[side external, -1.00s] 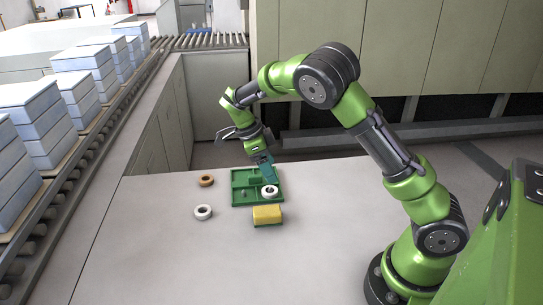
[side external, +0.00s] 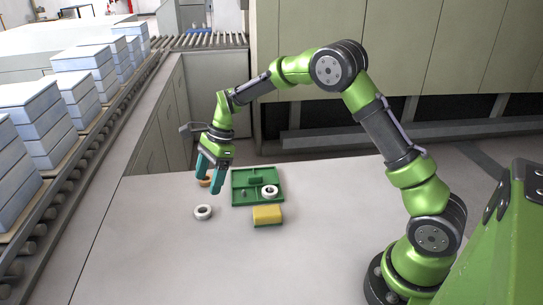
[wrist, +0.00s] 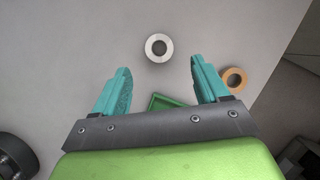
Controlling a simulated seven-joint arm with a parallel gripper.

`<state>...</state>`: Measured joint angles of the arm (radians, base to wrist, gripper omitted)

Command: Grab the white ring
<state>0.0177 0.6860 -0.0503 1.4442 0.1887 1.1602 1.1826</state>
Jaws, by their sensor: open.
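A white ring (side external: 203,212) lies flat on the bare table, left of the green tray; it also shows in the wrist view (wrist: 159,47), just beyond and between my fingertips. A second white ring (side external: 270,191) rests on the right part of the green tray (side external: 238,199). My gripper (side external: 207,181) is open and empty, fingers pointing down, above the table near the first ring. In the wrist view my two teal fingers (wrist: 158,68) are spread wide with nothing between them.
An orange-brown ring (side external: 205,182) lies behind my fingers, partly hidden; it shows beside the right finger in the wrist view (wrist: 234,79). A yellow block with a green base (side external: 267,215) stands in front of the tray. The table's front is clear.

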